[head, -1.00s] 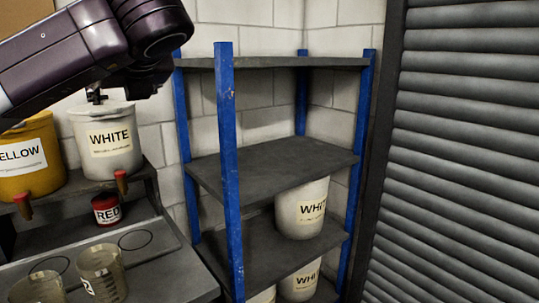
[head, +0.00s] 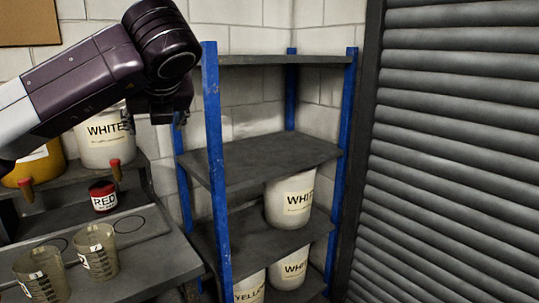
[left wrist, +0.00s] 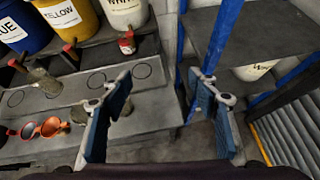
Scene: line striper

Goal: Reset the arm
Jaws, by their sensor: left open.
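My left arm (head: 95,80) comes in from the left in the head view, raised in front of the white bucket and the wall. My left gripper (head: 168,108) hangs at its end, pointing away and down, left of the shelf rack's blue front post; its fingers are mostly hidden there. In the left wrist view the left gripper (left wrist: 160,82) is open, its two blue-padded fingers wide apart with nothing between them. Below it show the bench's right end and the floor by the rack. My right gripper is in neither view.
The rack (head: 270,160) with blue posts holds white buckets (head: 288,200) and a yellow-labelled one. The stepped bench (head: 150,250) bears tapped buckets, a red can (head: 103,196) and measuring cups (head: 97,252). A grey roller shutter (head: 450,150) stands right. The rack's middle shelf is bare.

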